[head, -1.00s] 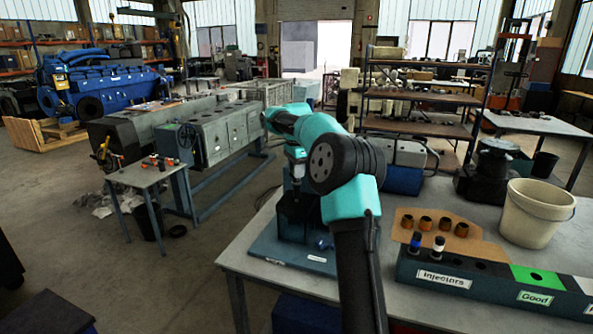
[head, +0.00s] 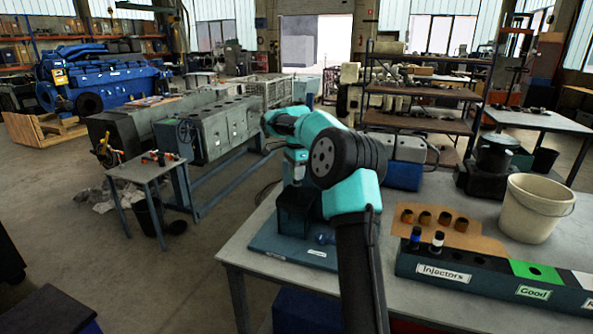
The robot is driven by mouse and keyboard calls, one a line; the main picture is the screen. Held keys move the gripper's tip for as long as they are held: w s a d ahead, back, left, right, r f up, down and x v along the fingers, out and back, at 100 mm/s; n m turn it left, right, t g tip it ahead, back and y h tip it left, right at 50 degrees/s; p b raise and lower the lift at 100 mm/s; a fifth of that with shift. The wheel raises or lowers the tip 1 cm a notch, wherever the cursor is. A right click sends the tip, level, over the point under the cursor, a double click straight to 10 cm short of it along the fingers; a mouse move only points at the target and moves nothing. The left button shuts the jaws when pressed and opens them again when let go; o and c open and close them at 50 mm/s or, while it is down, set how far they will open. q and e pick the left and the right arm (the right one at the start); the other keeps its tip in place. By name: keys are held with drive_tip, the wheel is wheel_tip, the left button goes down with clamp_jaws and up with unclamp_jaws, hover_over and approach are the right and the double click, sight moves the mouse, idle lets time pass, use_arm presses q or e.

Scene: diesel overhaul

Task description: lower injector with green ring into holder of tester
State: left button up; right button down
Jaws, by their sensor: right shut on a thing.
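The tester (head: 293,212) is a dark upright block on a blue base plate (head: 268,240) at the left end of the workbench. My right arm reaches over it, with the right gripper (head: 297,178) pointing down just above the tester. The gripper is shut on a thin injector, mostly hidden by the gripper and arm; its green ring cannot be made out. The holder opening is also hidden, so I cannot tell whether the injector's tip is inside it. My left gripper is not in view.
On the workbench (head: 470,300), a rack labelled Injectors (head: 443,275) holds two injectors, with blue and white tops. Behind it lies cardboard (head: 462,236) with several copper-coloured sleeves. A cream bucket (head: 535,208) stands to the right. A small side table (head: 147,170) stands at the left.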

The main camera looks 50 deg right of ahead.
drive_tip(key=shift+f, duration=1.05)
idle(0.4)
drive_tip(key=shift+f, duration=0.7)
drive_tip(key=c, duration=0.8)
unclamp_jaws()
drive_tip(key=shift+c, duration=0.2)
drive_tip(key=shift+o, duration=0.3)
drive_tip(key=o, duration=0.3)
drive_tip(key=shift+r, duration=0.1)
